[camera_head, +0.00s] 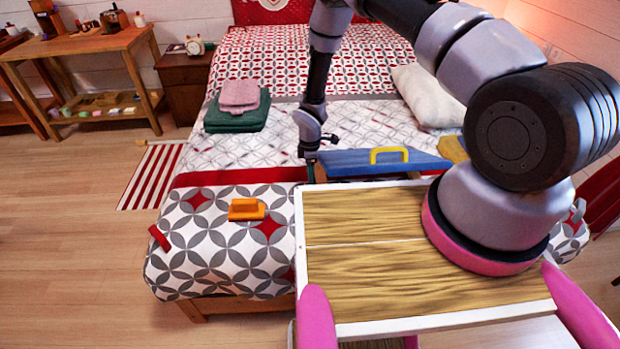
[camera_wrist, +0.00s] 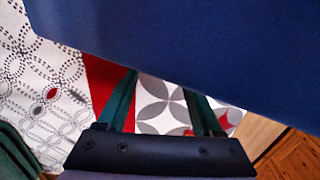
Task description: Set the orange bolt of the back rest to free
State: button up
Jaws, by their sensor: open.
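A blue padded panel (camera_head: 350,165) with a yellow handle (camera_head: 389,155) lies nearly flat over the bed's foot end; it looks like the back rest. Its blue surface (camera_wrist: 220,45) fills the top of the wrist view. My gripper (camera_wrist: 163,84) is open, its two dark green fingers apart with nothing clearly held between them. No orange bolt can be made out on the panel. An orange block-like piece (camera_head: 247,209) lies on the bed cover, left of my body; I cannot tell whether it is a bolt.
The bed (camera_head: 200,240) has a patterned cover. Folded green and pink cloths (camera_head: 238,108) lie on its left, a white pillow (camera_head: 428,95) on its right. A red piece (camera_head: 159,238) lies at the bed's left edge. The wooden floor at the left (camera_head: 70,260) is clear.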

jog(key=shift+f, duration=1.1)
grip_shut()
dwell(0.7)
